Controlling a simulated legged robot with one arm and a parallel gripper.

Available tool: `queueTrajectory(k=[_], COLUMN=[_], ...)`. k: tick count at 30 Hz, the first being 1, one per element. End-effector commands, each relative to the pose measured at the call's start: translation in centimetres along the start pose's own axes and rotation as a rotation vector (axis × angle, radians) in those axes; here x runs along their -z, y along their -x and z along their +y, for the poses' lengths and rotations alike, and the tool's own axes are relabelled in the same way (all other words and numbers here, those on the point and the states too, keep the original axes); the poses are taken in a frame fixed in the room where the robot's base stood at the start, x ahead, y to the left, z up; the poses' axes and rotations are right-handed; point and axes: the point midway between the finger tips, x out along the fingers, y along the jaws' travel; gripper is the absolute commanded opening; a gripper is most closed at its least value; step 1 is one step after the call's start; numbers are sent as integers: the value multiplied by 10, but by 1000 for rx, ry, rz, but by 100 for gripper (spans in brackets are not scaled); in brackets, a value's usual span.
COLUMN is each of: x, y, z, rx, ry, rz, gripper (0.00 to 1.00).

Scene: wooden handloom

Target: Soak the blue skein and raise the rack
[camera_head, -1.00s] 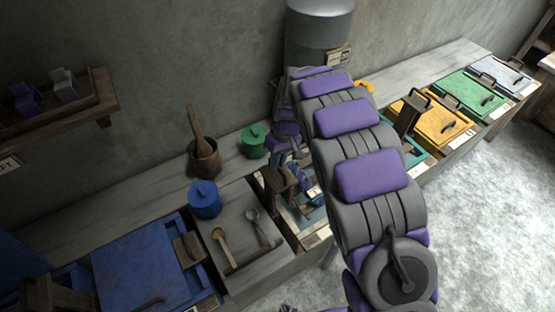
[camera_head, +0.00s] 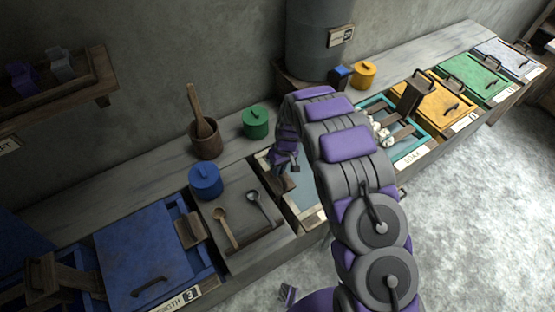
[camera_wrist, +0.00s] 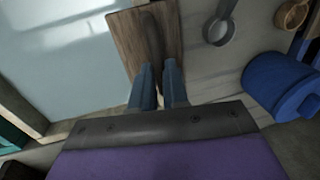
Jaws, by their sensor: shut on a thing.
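My gripper (camera_head: 282,178) is at the left end of the middle open basin (camera_head: 309,217). Its fingers (camera_wrist: 159,84) are shut on the dark handle (camera_wrist: 152,38) of a wooden block (camera_wrist: 132,42), which also shows in the head view (camera_head: 287,186). Pale, flat liquid (camera_wrist: 55,50) lies beside the block. The teal-rimmed tank labelled SOAK (camera_head: 412,158) stands to the right, with several whitish bundles (camera_head: 388,138) on a wooden rack and an upright wooden post (camera_head: 412,97). I cannot make out a blue skein; my arm hides part of both basins.
A blue pot (camera_head: 205,181), wooden spoon (camera_head: 225,228) and metal ladle (camera_head: 260,208) are left of the basin. A mortar (camera_head: 206,143), green pot (camera_head: 256,123), yellow pot (camera_head: 363,75) and small dark-blue thing (camera_head: 341,74) stand behind. Lidded yellow (camera_head: 432,112) and green (camera_head: 482,88) vats are right.

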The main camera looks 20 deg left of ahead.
Motion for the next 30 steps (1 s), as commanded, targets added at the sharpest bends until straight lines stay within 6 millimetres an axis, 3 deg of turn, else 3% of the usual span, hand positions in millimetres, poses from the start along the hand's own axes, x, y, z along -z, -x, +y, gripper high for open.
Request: queueTrajectory(k=[6, 19, 20, 21, 27, 30], x=[-4, -5, -5, -5, -2, -1], y=[-19, -24, -24, -24, -22, -22], z=[4, 6, 6, 6, 4, 3], rx=[3, 5, 5, 5, 2, 0], ry=[0, -1, -2, -2, -1, -1], rz=[-11, -15, -15, -14, -9, -8], gripper=[0, 0, 17, 21, 40, 40])
